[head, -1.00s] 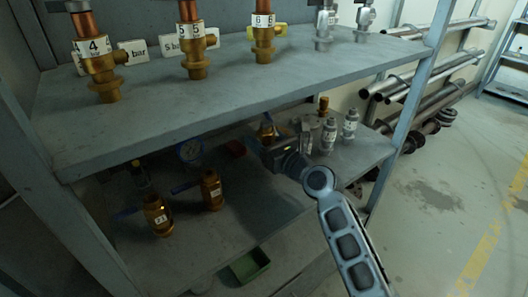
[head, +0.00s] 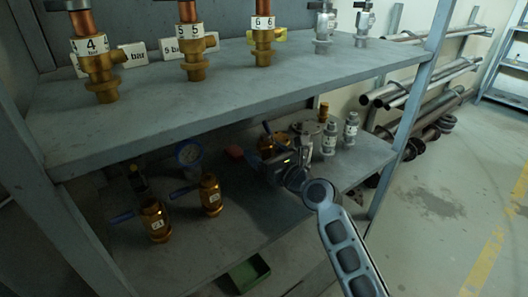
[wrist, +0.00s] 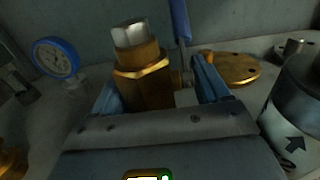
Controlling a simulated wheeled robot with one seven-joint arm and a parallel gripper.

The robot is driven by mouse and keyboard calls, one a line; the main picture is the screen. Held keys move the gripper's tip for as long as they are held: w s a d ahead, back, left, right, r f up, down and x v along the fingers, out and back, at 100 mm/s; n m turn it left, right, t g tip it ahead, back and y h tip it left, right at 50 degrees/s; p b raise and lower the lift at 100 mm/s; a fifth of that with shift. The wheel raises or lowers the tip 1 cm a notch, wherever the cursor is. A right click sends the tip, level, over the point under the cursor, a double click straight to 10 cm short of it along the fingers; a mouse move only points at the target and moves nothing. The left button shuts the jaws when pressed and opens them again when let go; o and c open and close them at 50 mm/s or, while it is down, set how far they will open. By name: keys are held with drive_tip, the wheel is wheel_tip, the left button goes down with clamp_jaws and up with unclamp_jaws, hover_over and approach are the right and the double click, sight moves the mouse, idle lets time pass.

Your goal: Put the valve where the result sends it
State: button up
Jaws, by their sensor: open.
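A brass valve with a silver hex top and a blue lever (wrist: 143,80) stands between the fingers of my gripper (wrist: 160,88) in the wrist view. The fingers are apart, one on each side of it; I cannot tell whether they touch it. In the head view my gripper (head: 276,166) is over the lower shelf (head: 250,213), and the valve is partly hidden behind it. Two more brass valves with blue levers and white tags, a front one (head: 156,220) and another (head: 211,195), stand to its left. A blue-rimmed gauge (head: 188,152) stands behind them and shows in the wrist view (wrist: 56,57).
Grey bottle-like fittings (head: 329,139) stand close right of my gripper. The upper shelf (head: 220,95) overhangs and holds brass valves with number tags, such as 4 (head: 97,70). A green tray (head: 247,272) sits below.

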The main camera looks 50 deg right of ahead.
drive_tip(key=v, duration=1.2)
drive_tip(key=shift+r, duration=0.15)
